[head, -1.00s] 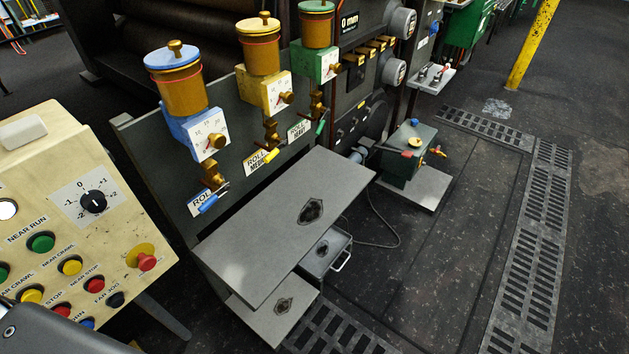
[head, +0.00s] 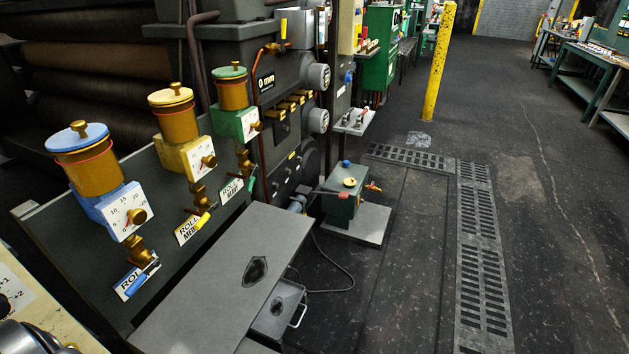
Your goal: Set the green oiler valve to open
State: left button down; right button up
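The green oiler (head: 233,92) is the farthest of three brass oilers on the dark panel, with a green lid and a green dial block (head: 236,123). Below it is a brass valve (head: 245,163) with a small green lever (head: 251,187), slanted beside a white label (head: 231,190) that is partly covered. The yellow oiler (head: 172,116) and the blue oiler (head: 87,160) stand nearer, with a yellow lever (head: 202,221) and a blue lever (head: 147,272). Neither gripper shows clearly; a grey rounded part of my arm is at the lower left.
A grey shelf (head: 215,285) juts out below the oilers, with a drawer box (head: 279,311) under its edge. A green pump box (head: 344,205) stands on a plate beyond. Floor is open at right, past a yellow post (head: 438,62).

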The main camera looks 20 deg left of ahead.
aim_at(257, 167)
jog(key=z, duration=0.5)
jog(key=i, duration=3.2)
jog(key=u, duration=2.2)
